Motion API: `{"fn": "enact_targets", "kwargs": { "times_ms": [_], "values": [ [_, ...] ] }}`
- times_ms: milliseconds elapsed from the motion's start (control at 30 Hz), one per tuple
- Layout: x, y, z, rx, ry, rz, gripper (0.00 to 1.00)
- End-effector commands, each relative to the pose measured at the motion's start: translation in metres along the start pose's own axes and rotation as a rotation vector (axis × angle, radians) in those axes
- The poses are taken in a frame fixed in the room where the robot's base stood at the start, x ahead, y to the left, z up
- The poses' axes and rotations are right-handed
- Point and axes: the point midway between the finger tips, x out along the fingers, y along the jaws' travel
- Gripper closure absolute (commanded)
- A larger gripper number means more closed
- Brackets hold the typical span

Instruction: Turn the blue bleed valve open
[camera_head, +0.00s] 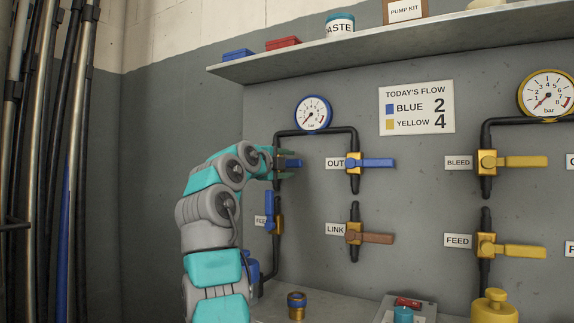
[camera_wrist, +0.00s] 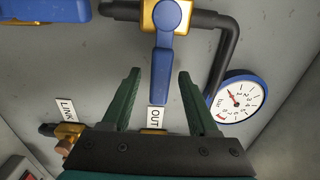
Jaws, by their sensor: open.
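The blue bleed valve's blue handle (camera_head: 293,163) sticks out to the right, crosswise to its pipe, at the upper left of the panel. Its own label is hidden behind my arm. In the wrist view the blue handle (camera_wrist: 164,70) hangs from a brass valve body (camera_wrist: 168,14). My gripper (camera_head: 280,163) is at this valve, largely covering its body in the head view. In the wrist view my gripper (camera_wrist: 159,73) is open, with one green finger on each side of the handle and a visible gap on both sides. I cannot tell how deep the fingers reach.
The blue feed valve (camera_head: 269,211) is just below, its handle upright. The OUT valve (camera_head: 353,163) is to the right, the LINK valve (camera_head: 354,234) under it. A blue-rimmed gauge (camera_head: 313,113) is above. A shelf (camera_head: 390,44) overhangs the panel.

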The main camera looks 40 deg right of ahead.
Motion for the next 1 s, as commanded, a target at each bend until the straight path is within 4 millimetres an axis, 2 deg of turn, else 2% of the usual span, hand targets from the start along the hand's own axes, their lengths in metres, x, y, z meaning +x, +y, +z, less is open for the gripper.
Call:
{"fn": "enact_targets", "kwargs": {
  "times_ms": [67, 533, 1000],
  "values": [
    [-0.0001, 0.0, 0.0001, 0.0, 0.0, 0.0, 0.47],
    [-0.0002, 0.0003, 0.0004, -0.001, 0.0, 0.0, 1.0],
    [0.0, 0.0008, 0.0006, -0.002, 0.0, 0.001, 1.0]
  ]
}}
